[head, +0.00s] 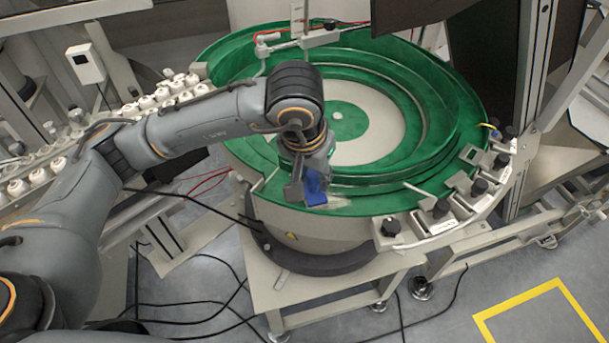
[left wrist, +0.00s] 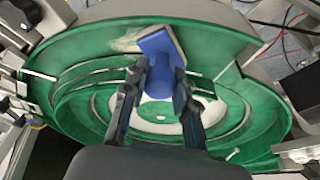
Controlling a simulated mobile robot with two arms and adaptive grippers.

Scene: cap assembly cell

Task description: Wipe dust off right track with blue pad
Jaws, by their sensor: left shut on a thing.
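My left gripper (head: 304,184) is over the near rim of the green bowl feeder (head: 430,95). It is shut on the blue pad (head: 315,189), which hangs below the fingers. In the left wrist view, the gripper (left wrist: 161,74) holds the blue handle of the pad (left wrist: 157,44), and the pad's face lies at or just above the green track. A pale dust patch (left wrist: 126,40) shows on the track beside the pad; it also shows in the head view (head: 345,205). I cannot tell whether the pad touches the track. My right gripper is not in view.
Several black-knobbed fittings (head: 440,208) line the bowl's right front edge. A rail with white caps (head: 165,95) runs at the left under my arm. A metal bracket with a red hose (head: 300,40) stands over the bowl's back. Black cables (head: 200,305) lie on the floor.

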